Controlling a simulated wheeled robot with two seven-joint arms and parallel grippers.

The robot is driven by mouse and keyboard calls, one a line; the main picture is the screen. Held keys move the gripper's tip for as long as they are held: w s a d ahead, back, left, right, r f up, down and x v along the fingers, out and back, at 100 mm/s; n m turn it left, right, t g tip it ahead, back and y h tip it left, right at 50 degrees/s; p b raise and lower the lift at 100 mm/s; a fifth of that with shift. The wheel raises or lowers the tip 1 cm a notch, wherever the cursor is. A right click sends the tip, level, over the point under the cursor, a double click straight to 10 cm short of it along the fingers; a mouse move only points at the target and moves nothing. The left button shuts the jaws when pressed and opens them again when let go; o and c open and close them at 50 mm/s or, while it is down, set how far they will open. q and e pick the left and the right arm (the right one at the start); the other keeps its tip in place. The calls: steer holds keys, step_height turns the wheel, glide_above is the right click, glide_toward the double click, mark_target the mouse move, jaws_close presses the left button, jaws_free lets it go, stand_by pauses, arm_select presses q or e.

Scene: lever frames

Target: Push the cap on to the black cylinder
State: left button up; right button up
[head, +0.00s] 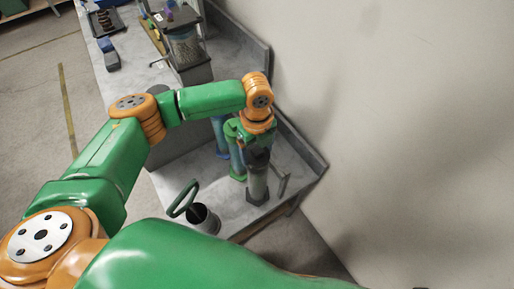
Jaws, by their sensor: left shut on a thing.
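My left gripper (257,145) reaches down over the far end of the grey bench and is shut on a dark piece (257,158), which looks like the cap. Directly below it stands an upright dark grey cylinder (258,184) on a dark foot, which looks like the black cylinder. The cap and the cylinder top line up, but I cannot tell whether they touch or how far the cap is on. The gripper fingers are small and partly hidden by the wrist. My right gripper is not in view.
A blue cylinder on a green foot (237,173) stands just left of the dark one. An open dark container (206,219) with a green loop sits at the bench's front edge. A caged device (184,47) stands farther back. The bench (170,180) has a raised rim by the wall.

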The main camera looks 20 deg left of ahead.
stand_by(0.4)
arm_select(q)
steer(key=o, duration=1.2)
steer(key=shift+c, duration=0.2)
step_height(320, 180, up, 5)
steer(key=p, duration=0.6)
steer(key=shift+r, duration=1)
jaws_close()
